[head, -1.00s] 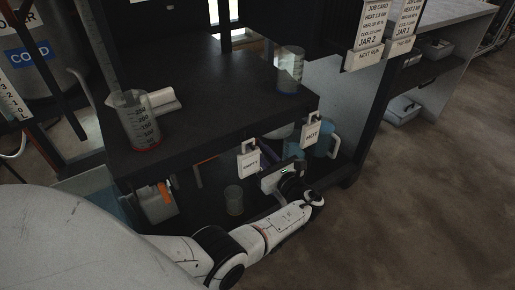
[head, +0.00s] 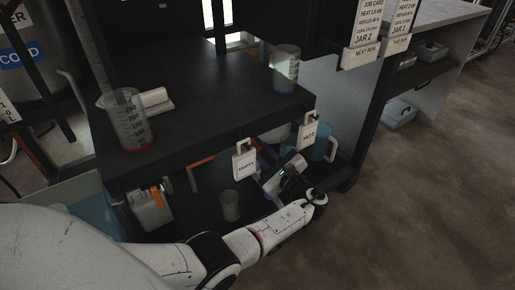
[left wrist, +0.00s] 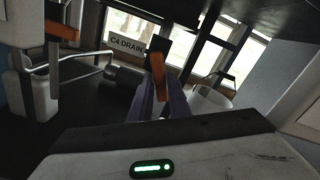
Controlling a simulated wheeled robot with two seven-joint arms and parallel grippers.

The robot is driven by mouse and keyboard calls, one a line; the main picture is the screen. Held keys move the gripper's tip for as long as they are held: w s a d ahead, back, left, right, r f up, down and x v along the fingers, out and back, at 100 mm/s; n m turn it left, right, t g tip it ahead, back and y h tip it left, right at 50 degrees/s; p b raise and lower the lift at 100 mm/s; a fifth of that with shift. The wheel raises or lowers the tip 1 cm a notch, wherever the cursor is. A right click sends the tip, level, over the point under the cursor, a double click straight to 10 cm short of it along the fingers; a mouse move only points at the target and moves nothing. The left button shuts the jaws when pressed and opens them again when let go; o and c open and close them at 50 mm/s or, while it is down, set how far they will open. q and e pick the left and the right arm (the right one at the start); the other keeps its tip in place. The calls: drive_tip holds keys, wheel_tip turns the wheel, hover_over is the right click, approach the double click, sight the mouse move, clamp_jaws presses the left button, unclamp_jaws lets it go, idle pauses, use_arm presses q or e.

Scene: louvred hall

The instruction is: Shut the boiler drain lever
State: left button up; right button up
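The boiler drain lever (left wrist: 157,76) shows in the left wrist view as an orange bar with a dark end, beside a plate reading C4 DRAIN (left wrist: 127,42). My left gripper (left wrist: 162,90) has its two purple fingers on either side of the bar, which fills most of the gap between them. They look closed on it, though the contact itself is partly hidden. In the head view my left gripper (head: 268,176) is tilted under the bench edge, behind the hanging tags, and the lever in it cannot be made out. My right gripper is not in view.
The dark bench top (head: 205,95) overhangs my left gripper. An EMPTY tag (head: 244,165) and a HOT tag (head: 307,134) hang from its edge. A small beaker (head: 230,206) and a blue jug (head: 325,148) stand below. A measuring jug (head: 127,122) stands on top.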

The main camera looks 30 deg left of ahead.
use_arm(q)
drive_tip(key=o, duration=0.3)
drive_tip(key=shift+d, duration=0.15)
